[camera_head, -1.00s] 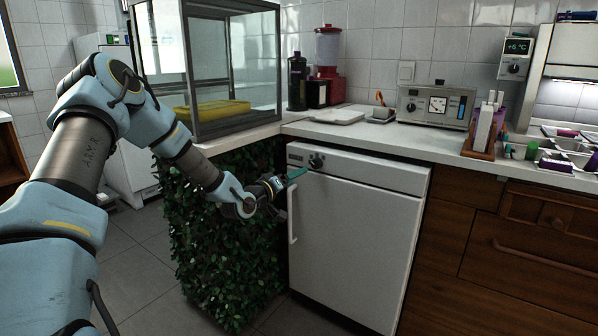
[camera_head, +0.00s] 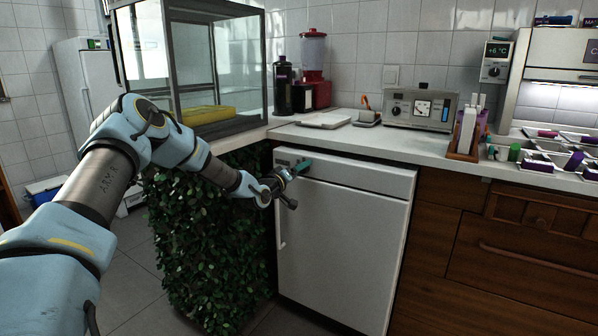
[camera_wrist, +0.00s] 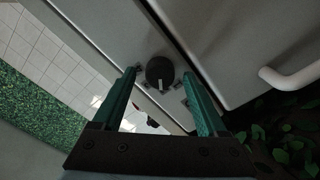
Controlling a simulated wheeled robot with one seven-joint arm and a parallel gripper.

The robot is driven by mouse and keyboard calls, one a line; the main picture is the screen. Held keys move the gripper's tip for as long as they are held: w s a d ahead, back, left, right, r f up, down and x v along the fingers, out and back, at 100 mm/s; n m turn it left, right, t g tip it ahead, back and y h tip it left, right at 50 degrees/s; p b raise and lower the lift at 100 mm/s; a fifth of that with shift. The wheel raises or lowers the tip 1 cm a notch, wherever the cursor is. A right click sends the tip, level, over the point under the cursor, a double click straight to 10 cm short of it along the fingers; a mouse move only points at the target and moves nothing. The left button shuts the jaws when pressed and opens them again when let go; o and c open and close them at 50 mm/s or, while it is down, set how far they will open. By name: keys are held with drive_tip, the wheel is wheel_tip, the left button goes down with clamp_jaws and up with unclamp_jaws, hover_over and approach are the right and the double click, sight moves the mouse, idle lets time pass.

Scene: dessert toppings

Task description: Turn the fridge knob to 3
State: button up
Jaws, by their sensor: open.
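The fridge (camera_head: 345,240) is a white under-counter unit with a control strip along its top. Its dark round knob (camera_wrist: 158,71) shows in the wrist view, with a pale pointer mark towards the bottom of that picture. Marks around the knob are too small to read. My gripper (camera_wrist: 158,76) is open, with one teal finger on each side of the knob and visible gaps between. I cannot tell how deep the fingers reach around it. In the head view my gripper (camera_head: 302,167) is at the strip's left end and mostly hides the knob.
The fridge door handle (camera_head: 281,228) runs down the door's left side and also shows in the wrist view (camera_wrist: 292,76). A leafy green panel (camera_head: 205,240) stands left of the fridge. The white countertop (camera_head: 400,150) overhangs above. Wooden drawers (camera_head: 520,260) are at right.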

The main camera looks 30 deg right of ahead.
clamp_jaws()
idle(0.6)
